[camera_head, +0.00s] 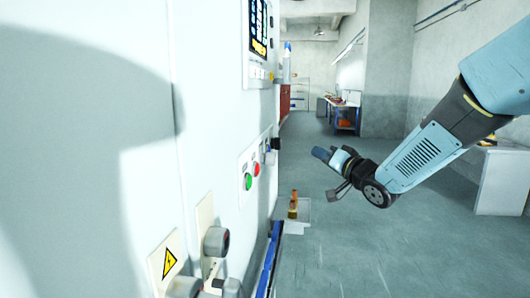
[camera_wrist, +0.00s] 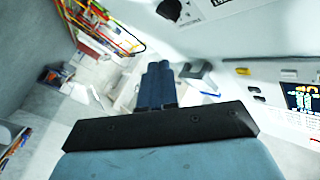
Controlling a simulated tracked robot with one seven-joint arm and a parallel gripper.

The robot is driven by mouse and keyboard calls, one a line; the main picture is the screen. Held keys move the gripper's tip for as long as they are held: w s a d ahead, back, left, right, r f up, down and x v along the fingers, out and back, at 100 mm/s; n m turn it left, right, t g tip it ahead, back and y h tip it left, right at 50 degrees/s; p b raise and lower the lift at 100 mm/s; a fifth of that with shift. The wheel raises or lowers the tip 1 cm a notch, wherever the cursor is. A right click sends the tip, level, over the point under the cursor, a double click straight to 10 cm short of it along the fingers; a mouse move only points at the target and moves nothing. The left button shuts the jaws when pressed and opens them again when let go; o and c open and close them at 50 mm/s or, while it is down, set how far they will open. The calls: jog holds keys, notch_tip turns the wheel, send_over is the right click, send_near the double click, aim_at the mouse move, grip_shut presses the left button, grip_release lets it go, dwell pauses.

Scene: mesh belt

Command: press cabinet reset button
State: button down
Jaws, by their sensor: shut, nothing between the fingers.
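The white cabinet (camera_head: 100,120) fills the left of the head view. Its side carries a small button panel (camera_head: 243,165) with a green button (camera_head: 248,181), a red button (camera_head: 256,169) and a small bluish button (camera_head: 267,149). No label is readable, so I cannot tell which is the reset button. My gripper (camera_head: 322,154) is to the right of the panel, clear of the cabinet, pointing left. In the wrist view its dark blue fingers (camera_wrist: 157,82) are together with nothing between them. The cabinet face (camera_wrist: 225,40) shows tilted at upper right there.
A lit screen (camera_head: 259,27) sits high on the cabinet. Round knobs (camera_head: 216,241) and a yellow warning sign (camera_head: 169,262) are low in front. A blue-edged rail (camera_head: 270,260) runs along its foot. Open floor (camera_head: 370,255) lies right; a workbench (camera_head: 345,115) stands far back.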

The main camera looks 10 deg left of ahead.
aim_at(268, 150)
jog(key=shift+s+a+y, duration=0.1)
jog(key=shift+a+y, duration=0.4)
jog(key=shift+a, duration=0.2)
jog(key=shift+a, duration=0.15)
jog(key=a, duration=0.8)
jog(key=shift+s+a, duration=0.25)
jog(key=shift+a, duration=0.1)
dwell(1.7)
jog(key=shift+a, duration=0.35)
jog(key=shift+a, duration=0.45)
dwell(0.8)
jog(key=shift+d, duration=0.9)
jog(key=shift+d, duration=0.1)
